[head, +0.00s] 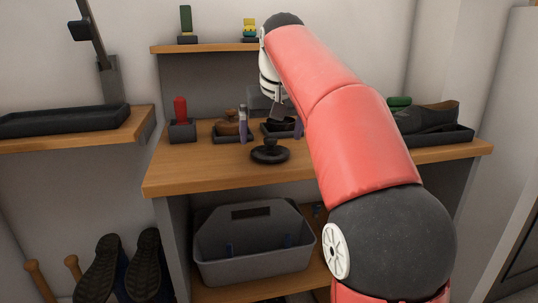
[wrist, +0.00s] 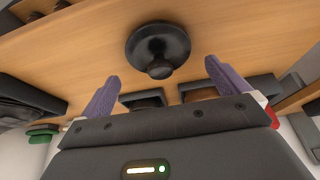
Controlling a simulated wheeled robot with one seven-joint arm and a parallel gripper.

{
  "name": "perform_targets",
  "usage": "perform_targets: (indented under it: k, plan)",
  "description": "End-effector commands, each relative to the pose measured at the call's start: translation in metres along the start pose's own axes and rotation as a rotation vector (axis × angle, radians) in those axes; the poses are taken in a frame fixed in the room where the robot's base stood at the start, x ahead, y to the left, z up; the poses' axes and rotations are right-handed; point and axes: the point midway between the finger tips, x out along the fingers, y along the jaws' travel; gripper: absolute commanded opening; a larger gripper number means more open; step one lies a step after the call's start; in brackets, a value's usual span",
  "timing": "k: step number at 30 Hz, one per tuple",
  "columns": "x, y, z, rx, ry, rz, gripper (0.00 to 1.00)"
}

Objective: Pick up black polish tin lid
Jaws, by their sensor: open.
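A round black lid (head: 270,154) with a raised knob lies near the front edge of the wooden bench top, in the middle. I take it to be the polish tin lid. In the wrist view the lid (wrist: 158,42) is centred ahead, its knob facing the camera. My gripper (head: 271,128) is open, its two purple fingers spread apart and nothing between them. In the head view it appears just behind the lid. In the wrist view the fingertips (wrist: 161,70) lie on either side of the knob's line, and I see no contact.
On the bench (head: 195,175) a tray with a brown-handled brush (head: 228,128) and a red-topped item (head: 180,107) stand left of my gripper. A black tray with a shoe (head: 427,117) is at right. A grey caddy (head: 253,262) sits on the shelf below.

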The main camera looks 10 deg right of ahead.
Motion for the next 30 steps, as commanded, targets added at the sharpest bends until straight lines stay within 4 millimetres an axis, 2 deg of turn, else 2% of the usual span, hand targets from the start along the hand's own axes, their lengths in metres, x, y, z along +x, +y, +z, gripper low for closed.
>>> perform_targets:
  k: [1,5,14,23,30]
  plan:
    - [0.011,-0.001,0.002,-0.001,-0.002,0.000,1.00]
    - [0.024,-0.001,0.001,0.000,0.000,0.000,1.00]
    - [0.027,-0.001,0.001,0.000,0.001,0.000,0.99]
    - [0.026,-0.001,0.001,0.000,0.001,0.000,0.59]
    - [0.026,-0.001,0.001,-0.001,0.001,0.000,0.59]
